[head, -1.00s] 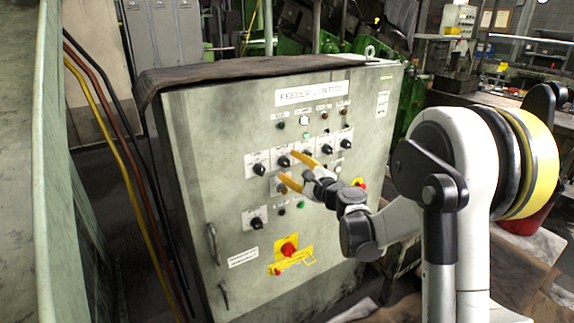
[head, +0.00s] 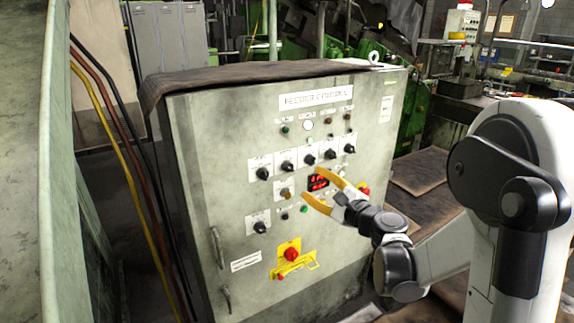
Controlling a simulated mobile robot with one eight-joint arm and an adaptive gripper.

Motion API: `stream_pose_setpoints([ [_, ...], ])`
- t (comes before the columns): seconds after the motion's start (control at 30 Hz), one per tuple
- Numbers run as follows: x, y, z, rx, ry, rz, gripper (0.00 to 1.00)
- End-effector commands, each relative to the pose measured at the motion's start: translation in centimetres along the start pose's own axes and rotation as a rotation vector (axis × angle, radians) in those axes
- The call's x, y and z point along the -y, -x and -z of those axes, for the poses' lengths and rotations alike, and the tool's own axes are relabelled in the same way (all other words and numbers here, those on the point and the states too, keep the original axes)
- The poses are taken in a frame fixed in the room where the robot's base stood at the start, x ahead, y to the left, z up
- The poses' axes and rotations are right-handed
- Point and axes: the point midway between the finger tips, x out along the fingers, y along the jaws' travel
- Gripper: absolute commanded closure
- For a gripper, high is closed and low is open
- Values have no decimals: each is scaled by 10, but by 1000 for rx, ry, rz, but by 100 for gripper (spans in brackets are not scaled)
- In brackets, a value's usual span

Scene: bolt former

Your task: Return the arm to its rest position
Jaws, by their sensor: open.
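My gripper (head: 312,184) has two yellow fingers spread apart and nothing between them. It is in front of the feeder control cabinet (head: 200,130), over the middle right of its panel. I cannot tell the exact gap to the panel. My white arm comes in from the right, bent, with the forearm low and the large white link at the right edge.
The panel has several black knobs (head: 287,166) and a red switch on a yellow plate (head: 290,254). Cables (head: 120,150) run down at the left. Green machinery (head: 340,60) stands behind. Brown mats (head: 420,170) lie on the floor at the right.

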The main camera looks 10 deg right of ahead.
Motion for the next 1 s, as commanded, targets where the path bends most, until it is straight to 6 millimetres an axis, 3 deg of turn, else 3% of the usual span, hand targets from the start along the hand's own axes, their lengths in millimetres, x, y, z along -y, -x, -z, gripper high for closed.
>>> stream_pose_setpoints([
  [0.13,-6,3,-14,-2,72,-43,49],
  [0.27,-25,18,-50,-4,294,-174,49],
  [0.4,-59,56,-88,9,643,-377,49],
  [0.5,-83,94,-104,28,896,-526,49],
  [0.63,-109,151,-112,65,1220,-719,49],
  [0.8,-129,221,-103,113,1573,-940,49],
  [0.9,-133,248,-95,134,1711,-1030,49],
  [1.0,-133,264,-89,144,1790,-1085,49],
])
